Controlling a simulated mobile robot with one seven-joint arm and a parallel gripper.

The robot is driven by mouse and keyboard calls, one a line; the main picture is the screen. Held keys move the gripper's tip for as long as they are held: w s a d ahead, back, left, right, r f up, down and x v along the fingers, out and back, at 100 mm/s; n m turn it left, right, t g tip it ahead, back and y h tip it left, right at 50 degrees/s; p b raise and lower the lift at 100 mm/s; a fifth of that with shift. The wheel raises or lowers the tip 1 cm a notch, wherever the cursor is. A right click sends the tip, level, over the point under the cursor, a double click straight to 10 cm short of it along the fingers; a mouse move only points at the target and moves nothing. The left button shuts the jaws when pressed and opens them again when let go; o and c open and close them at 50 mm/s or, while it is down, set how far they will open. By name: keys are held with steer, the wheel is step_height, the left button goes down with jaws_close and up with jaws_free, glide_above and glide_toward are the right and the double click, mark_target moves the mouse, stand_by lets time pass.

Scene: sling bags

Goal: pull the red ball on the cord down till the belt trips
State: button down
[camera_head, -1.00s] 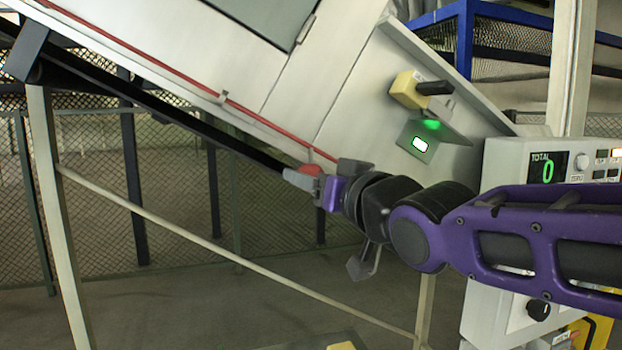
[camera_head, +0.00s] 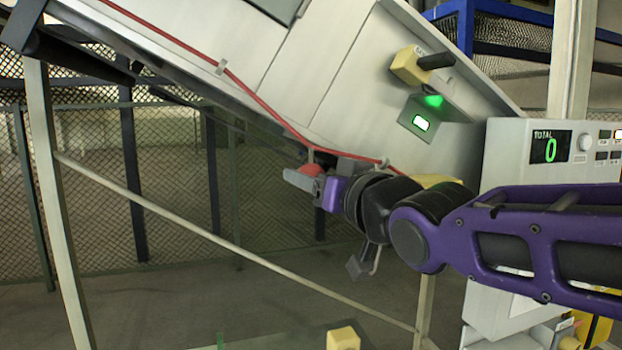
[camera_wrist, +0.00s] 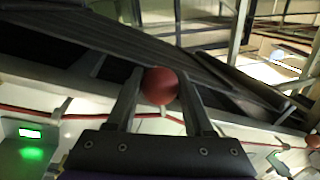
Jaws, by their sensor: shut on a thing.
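The red ball (camera_head: 312,169) hangs just below the sloped conveyor's edge. In the wrist view the ball (camera_wrist: 160,86) sits between my two fingers. My gripper (camera_head: 305,181) is shut on it, and its near finger hides part of the ball. The red cord (camera_head: 262,103) runs along the conveyor's white side and bends downward near the ball. The cord (camera_wrist: 85,116) also shows behind the fingers in the wrist view. The belt's dark underside shows at upper left. A small lamp (camera_head: 421,123) on the conveyor's side glows green.
A yellow switch box (camera_head: 408,67) with a black handle sits above the lamp. A console (camera_head: 500,250) at right shows a green 0 under TOTAL. A pale frame leg (camera_head: 50,180) and diagonal brace stand at left.

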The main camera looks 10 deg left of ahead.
steer(key=shift+f, duration=0.15)
steer(key=shift+c, duration=1.4)
jaws_free()
steer(key=v, duration=1.7)
steer(key=shift+s+b, duration=0.15)
steer(key=shift+b, duration=0.25)
steer(key=shift+d, duration=0.2)
